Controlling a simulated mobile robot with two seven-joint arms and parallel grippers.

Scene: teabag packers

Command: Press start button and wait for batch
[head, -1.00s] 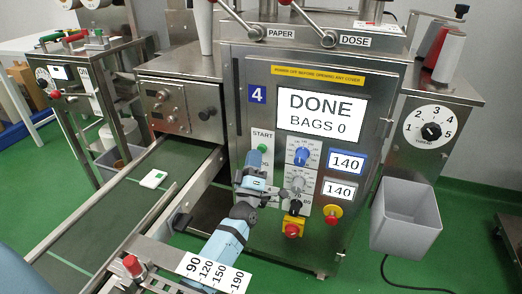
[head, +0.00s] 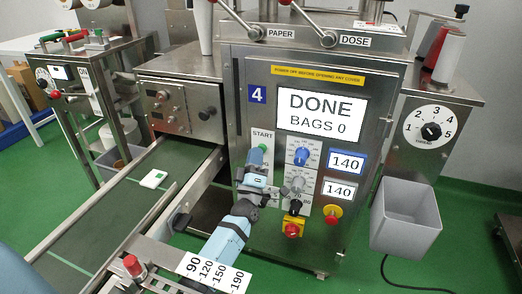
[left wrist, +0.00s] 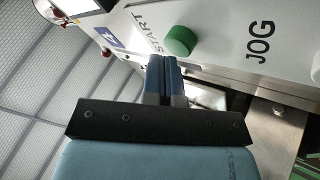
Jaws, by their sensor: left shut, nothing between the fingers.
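The green start button (head: 263,147) sits under the word START on the front panel of machine 4. It is a round green knob in the left wrist view (left wrist: 180,41), with JOG printed beside it. My left gripper (head: 257,157) is at the panel just below the button. Its fingers are shut and empty; in the left wrist view the shut fingertips (left wrist: 164,64) are close to the button, and I cannot tell whether they touch it. The display (head: 320,115) reads DONE, BAGS 0. My right gripper is not in view.
Dials and a red-and-yellow switch (head: 292,227) are right of my gripper. A conveyor (head: 110,215) carrying a small white packet (head: 153,179) runs at left. A grey bin (head: 405,215) hangs at right. A numbered scale (head: 215,270) is at the bottom.

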